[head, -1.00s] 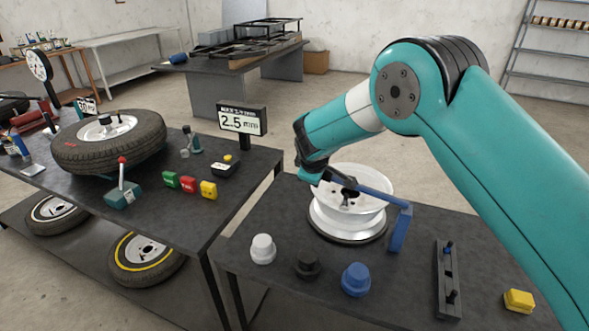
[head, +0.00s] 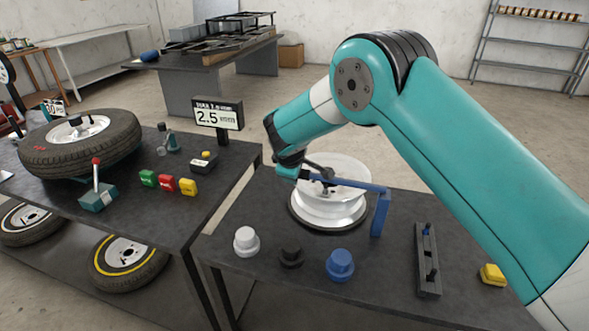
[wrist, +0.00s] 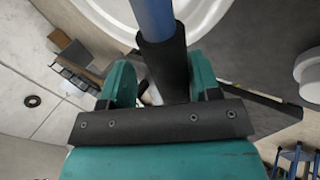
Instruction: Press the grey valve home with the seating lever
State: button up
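The seating lever (head: 352,184) is a blue bar running from a blue post at the table's right over the white wheel rim (head: 330,214). My gripper (head: 292,168) is at the lever's left end, above the rim's left side. The blue bar (wrist: 152,18) runs on ahead over the white rim. A small dark part shows inside the rim under the bar; I cannot make out the grey valve or how deep it sits.
White (head: 246,241), black (head: 291,252) and blue (head: 340,265) caps stand along the front edge. A dark rack (head: 428,262) with a blue and a black piece and a yellow block (head: 493,274) are at right. A 2.5 display (head: 217,117) stands at the left table's edge.

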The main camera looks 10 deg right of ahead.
jog(key=b+v, duration=0.4)
jog(key=v, duration=1.3)
jog(key=shift+r, duration=0.2)
jog(key=shift+s, duration=0.15)
jog(key=s+d+r+m+g+y, duration=0.1)
jog(key=s+d+m+g+y, duration=0.1)
jog(key=s, duration=1.4)
jog(key=s+d+r+m+g+y, duration=0.1)
jog(key=s+d+m+g+y, duration=0.2)
jog(key=s, duration=1.4)
jog(key=shift+s+d+m+g+y, duration=0.35)
jog(key=shift+d+g+y, duration=0.35)
jog(key=shift+d, duration=0.45)
jog(key=shift+r, duration=0.1)
jog(key=shift+c, duration=0.2)
